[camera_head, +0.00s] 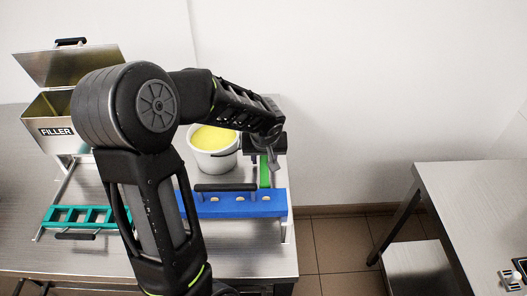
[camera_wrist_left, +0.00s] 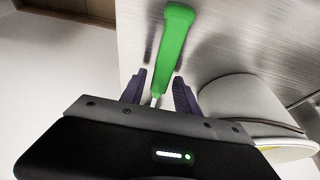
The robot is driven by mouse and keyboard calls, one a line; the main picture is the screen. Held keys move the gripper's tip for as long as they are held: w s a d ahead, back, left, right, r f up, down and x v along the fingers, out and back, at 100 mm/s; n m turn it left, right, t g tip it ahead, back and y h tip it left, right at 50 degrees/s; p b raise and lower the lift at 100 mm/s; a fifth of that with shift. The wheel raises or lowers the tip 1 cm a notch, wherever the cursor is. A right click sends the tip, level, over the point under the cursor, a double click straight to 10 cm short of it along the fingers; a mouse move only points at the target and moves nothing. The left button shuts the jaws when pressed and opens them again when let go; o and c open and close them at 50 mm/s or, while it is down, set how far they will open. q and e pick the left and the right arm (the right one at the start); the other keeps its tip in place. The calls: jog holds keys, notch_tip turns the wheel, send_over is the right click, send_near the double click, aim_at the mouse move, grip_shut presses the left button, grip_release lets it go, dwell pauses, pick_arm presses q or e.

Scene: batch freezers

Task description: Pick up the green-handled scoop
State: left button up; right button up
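The scoop's green handle (camera_head: 265,172) stands out beside the white tub of yellow mix, at the far right part of the left table. In the left wrist view the green handle (camera_wrist_left: 174,45) runs away from the gripper, with a thin metal part at its near end. My left gripper (camera_head: 268,153) is over the handle in the head view, its fingers largely hidden there. In the left wrist view its two dark fingers (camera_wrist_left: 160,78) are apart, one on each side of the handle's near end, with gaps showing. The right gripper is not in view.
The white tub (camera_head: 213,160) stands close beside the gripper. A blue mold rack (camera_head: 240,203) with a black bar lies in front. A teal rack (camera_head: 75,217) and a filler box (camera_head: 55,131) are at left. Another metal table (camera_head: 480,190) stands right, across a floor gap.

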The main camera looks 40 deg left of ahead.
pick_arm(q)
grip_shut()
jog(key=shift+r, duration=0.1)
dwell(0.4)
notch_tip(320, 180, up, 10)
jog(key=b, duration=0.1)
dwell(0.4)
dwell(0.4)
